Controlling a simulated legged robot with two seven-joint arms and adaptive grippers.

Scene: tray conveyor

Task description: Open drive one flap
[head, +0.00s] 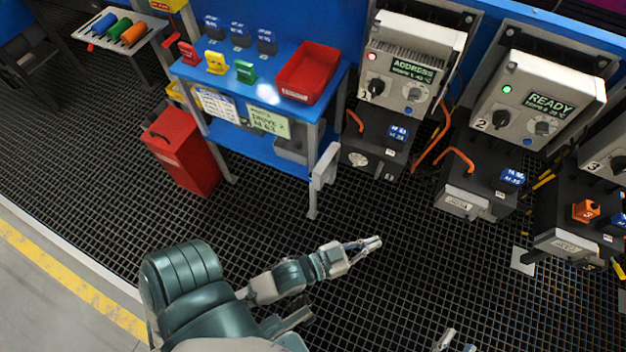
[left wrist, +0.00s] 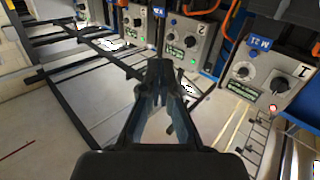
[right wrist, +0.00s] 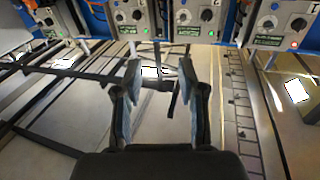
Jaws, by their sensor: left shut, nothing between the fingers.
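Drive one (head: 410,65) is the grey cabinet marked 1, with a red lamp, two knobs and a green screen reading ADDRESS. The dark box (head: 372,140) under it carries a blue tag, an orange cable and a round pale fitting. I cannot tell which part is the flap. Drive one also shows in the left wrist view (left wrist: 265,72) and the right wrist view (right wrist: 283,22). My left gripper (head: 376,242) is shut and empty, in front of and below the dark box, apart from it. My right gripper (head: 458,345) is at the bottom edge; it looks open and empty in the right wrist view (right wrist: 160,75).
Drive two (head: 535,100) reads READY with a green lamp; drive three (head: 608,150) is at the right edge. Left stands a blue bench (head: 255,95) with a red bin (head: 308,72). A grey bracket-like piece (head: 325,165) is by its front leg. The grid floor between is clear.

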